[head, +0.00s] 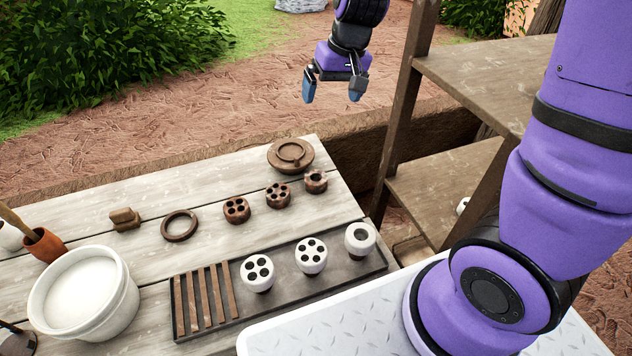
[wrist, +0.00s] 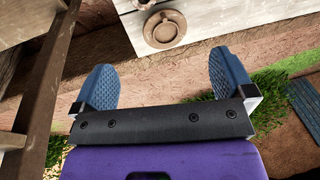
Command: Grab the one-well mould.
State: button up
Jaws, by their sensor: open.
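A white round block (head: 360,239) with a single dark well in its top stands at the right end of the dark tray. A brown round piece (head: 316,182) on the table also seems to have one opening; its top is too small to read surely. Two white blocks, (head: 311,256) and (head: 257,272), and two brown pieces, (head: 278,195) and (head: 236,210), have several wells each. My gripper (head: 333,92) is open and empty, high beyond the table's far edge. In the wrist view its blue fingers (wrist: 162,78) are apart, with neither one-well piece clearly visible.
The dark tray (head: 280,300) also holds brown slats (head: 205,296). A brown round dish (head: 290,155) sits at the table's far corner. A ring (head: 179,226), brown block (head: 125,219) and white bucket (head: 84,292) stand left. Wooden shelving (head: 450,185) rises right.

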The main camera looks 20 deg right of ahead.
jog(key=w+a+f+g+h, duration=0.15)
jog(key=w+f, duration=0.35)
jog(key=f, duration=0.7)
send_over(316, 178)
notch_tip(316, 178, down, 8)
jog(key=shift+h, duration=0.25)
jog(key=f, duration=0.5)
jog(key=shift+s+a+f, duration=0.1)
jog(key=shift+s+f, duration=0.1)
jog(key=shift+f, duration=0.05)
jog(key=shift+w+d+f, duration=0.1)
jog(key=shift+w+f, duration=0.05)
jog(key=shift+f, duration=1.35)
jog(key=shift+w+d+f, duration=0.1)
jog(key=shift+f, duration=1.35)
jog(key=c, duration=1.1)
jog(key=shift+r, duration=0.1)
